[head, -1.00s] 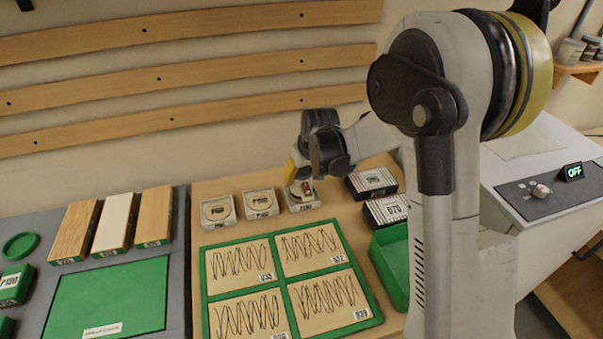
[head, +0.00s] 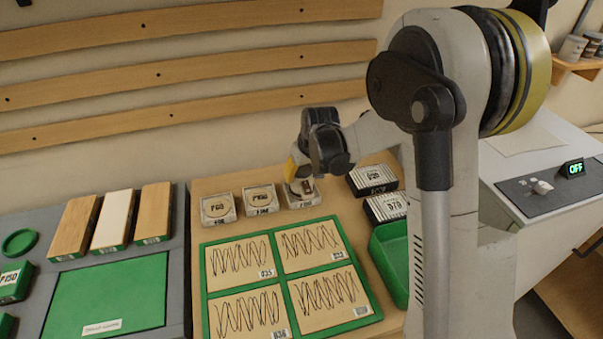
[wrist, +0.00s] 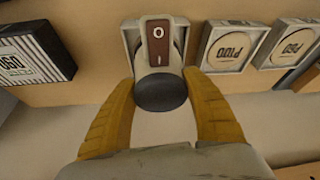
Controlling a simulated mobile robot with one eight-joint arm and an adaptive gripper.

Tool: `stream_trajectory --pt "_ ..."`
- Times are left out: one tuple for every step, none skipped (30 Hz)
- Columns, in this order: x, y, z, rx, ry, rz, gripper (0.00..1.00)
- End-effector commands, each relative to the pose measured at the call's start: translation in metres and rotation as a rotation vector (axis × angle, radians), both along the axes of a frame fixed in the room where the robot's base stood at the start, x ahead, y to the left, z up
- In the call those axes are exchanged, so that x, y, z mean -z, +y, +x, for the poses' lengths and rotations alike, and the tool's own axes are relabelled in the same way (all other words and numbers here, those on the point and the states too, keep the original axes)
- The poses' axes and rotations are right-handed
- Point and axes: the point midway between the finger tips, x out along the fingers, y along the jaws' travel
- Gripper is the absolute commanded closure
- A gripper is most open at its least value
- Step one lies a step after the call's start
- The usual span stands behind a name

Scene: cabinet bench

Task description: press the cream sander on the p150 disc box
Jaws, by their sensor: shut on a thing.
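The cream sander (wrist: 179,55) has a brown O/I switch plate and a dark round end. My gripper (wrist: 160,90) has yellow fingers, shut on the sander from both sides. In the head view my gripper (head: 297,172) is at the right end of a row of three disc boxes, with the sander (head: 303,186) below it. The p150 disc box (head: 303,200) is directly under the sander, mostly covered by it. The sander appears to touch the box top, but the contact face is hidden. The box's pale edge (wrist: 128,38) also shows in the wrist view.
The P100 box (head: 261,199) and P60 box (head: 217,208) stand to the left. Two striped boxes (head: 372,180) (head: 385,206) stand to the right, near a green bin (head: 392,262). A green frame of scribbled panels (head: 287,277) lies in front. A switch panel reads OFF (head: 575,169).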

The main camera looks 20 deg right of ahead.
Motion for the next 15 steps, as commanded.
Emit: stream_trajectory --pt "0.0008 0.0000 0.0002 0.000 -0.001 0.000 0.73" --pt "0.0011 0.0000 0.0002 0.000 -0.001 0.000 0.73" --pt "0.0015 0.0000 0.0002 0.000 -0.001 0.000 0.73" --pt "0.0019 0.0000 0.0001 0.000 -0.001 0.000 0.73" --pt "0.0022 -0.0001 0.0002 0.000 -0.001 0.000 0.73" --pt "0.0027 0.0000 0.0003 0.000 -0.001 0.000 0.73" --pt "0.0031 0.0000 0.0002 0.000 -0.001 0.000 0.73" --pt "0.0034 0.0000 0.0002 0.000 -0.001 0.000 0.73" --pt "0.0038 0.0000 0.0002 0.000 -0.001 0.000 0.73" --pt "0.0041 0.0000 0.0002 0.000 -0.001 0.000 0.73" --pt "0.0045 0.0000 0.0002 0.000 -0.001 0.000 0.73" --pt "0.0049 0.0000 0.0002 0.000 -0.001 0.000 0.73" --pt "0.0052 0.0000 0.0002 0.000 -0.001 0.000 0.73" --pt "0.0055 0.0000 0.0002 0.000 -0.001 0.000 0.73" --pt "0.0060 0.0000 0.0002 0.000 -0.001 0.000 0.73"
